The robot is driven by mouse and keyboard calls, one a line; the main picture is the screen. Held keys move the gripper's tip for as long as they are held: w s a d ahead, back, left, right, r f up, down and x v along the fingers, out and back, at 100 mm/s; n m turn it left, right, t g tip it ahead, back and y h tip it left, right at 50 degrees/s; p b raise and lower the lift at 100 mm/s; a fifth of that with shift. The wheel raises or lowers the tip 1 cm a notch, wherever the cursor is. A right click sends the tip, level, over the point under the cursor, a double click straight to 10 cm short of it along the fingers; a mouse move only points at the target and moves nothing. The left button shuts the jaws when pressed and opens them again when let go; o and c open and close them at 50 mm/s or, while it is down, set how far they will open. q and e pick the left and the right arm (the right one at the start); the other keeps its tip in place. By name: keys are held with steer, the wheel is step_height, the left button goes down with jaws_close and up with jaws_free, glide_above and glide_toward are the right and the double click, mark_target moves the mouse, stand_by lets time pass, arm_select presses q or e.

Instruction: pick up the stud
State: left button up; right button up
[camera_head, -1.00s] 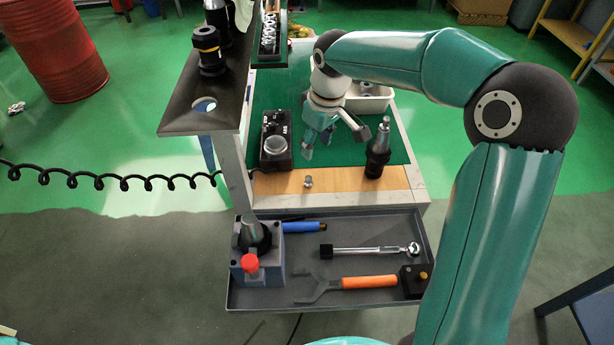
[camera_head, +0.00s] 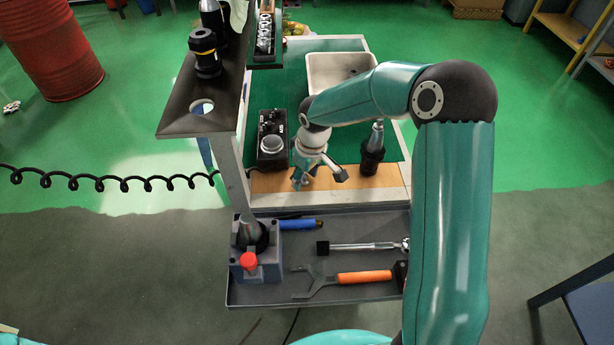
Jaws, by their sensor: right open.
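My right gripper (camera_head: 319,179) is low over the wooden front strip (camera_head: 272,183) of the cart top. Its fingers are spread open, and nothing shows held between them. The stud cannot be made out clearly now; a small metal piece stood on this strip a second ago, and the left finger now covers about that spot. I cannot tell whether the finger touches it. My left gripper is not in view.
A black tool holder with a metal tip (camera_head: 373,150) stands close right of the gripper. A black box with a round dial (camera_head: 271,143) stands to the left. A white bin (camera_head: 313,73) is behind. The lower tray (camera_head: 300,262) holds an orange-handled wrench (camera_head: 363,277) and a ratchet (camera_head: 362,246).

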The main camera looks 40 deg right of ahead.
jaws_close()
steer(key=shift+r, duration=0.2)
stand_by(0.3)
